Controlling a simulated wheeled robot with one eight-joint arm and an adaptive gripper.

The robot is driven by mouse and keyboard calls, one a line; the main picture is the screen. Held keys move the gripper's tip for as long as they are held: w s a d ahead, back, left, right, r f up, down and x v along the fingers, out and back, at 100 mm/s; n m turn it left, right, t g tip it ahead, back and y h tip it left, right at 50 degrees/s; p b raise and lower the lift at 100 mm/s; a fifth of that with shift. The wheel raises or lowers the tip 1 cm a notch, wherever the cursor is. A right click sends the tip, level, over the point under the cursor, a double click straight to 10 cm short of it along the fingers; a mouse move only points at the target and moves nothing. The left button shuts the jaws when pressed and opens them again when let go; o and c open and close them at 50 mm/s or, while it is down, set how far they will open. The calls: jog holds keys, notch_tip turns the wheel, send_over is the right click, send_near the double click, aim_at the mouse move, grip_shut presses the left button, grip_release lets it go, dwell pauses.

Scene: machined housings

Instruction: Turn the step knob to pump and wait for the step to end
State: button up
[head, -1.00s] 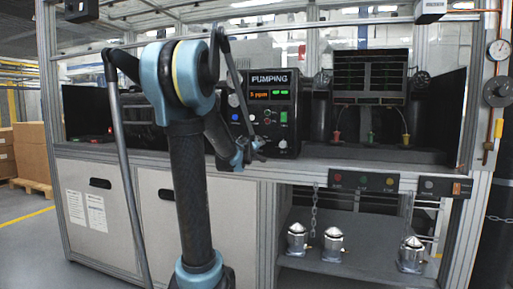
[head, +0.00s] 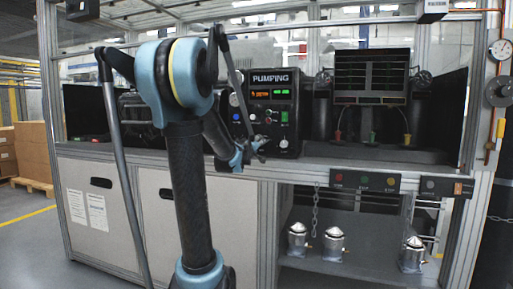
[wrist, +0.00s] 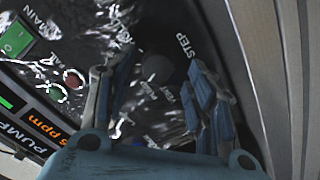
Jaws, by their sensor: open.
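The control panel (head: 270,108) stands on the bench under a PUMPING sign, with a lit orange readout (head: 260,94). In the wrist view, a round grey knob (wrist: 156,68) shows near the STEP label, with small lettering below it. Its pointer direction is too dim to tell. My gripper (wrist: 160,85) is open, its fingers on either side of the knob in this view; I cannot tell whether they touch it. In the head view my gripper (head: 258,150) is at the lower front of the panel and the knob cannot be made out.
A dark monitor (head: 370,75) stands right of the panel. Several metal housings (head: 333,244) sit on the lower shelf. The bench's front edge runs below my gripper.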

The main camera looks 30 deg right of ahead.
jog(key=v, duration=1)
jog(key=shift+a, duration=0.25)
jog(key=shift+s+f, duration=0.1)
jog(key=s+a+f+g+y, duration=0.3)
jog(key=s+a+f+y, duration=0.1)
jog(key=s+a+f, duration=0.4)
jog(key=s+a+f+g+y, duration=0.3)
jog(key=s+a+f+y, duration=0.2)
jog(key=a+f, duration=0.8)
jog(key=s+a+f+n+g+y, duration=0.1)
jog(key=s+a+f+g+y, duration=0.2)
jog(key=s+a+f, duration=0.7)
jog(key=a+y, duration=0.1)
jog(key=a, duration=0.4)
jog(key=shift+s+g+y, duration=0.3)
jog(key=shift+s, duration=0.05)
jog(key=shift+f, duration=0.15)
jog(key=shift+w+f, duration=0.2)
jog(key=shift+w, duration=0.25)
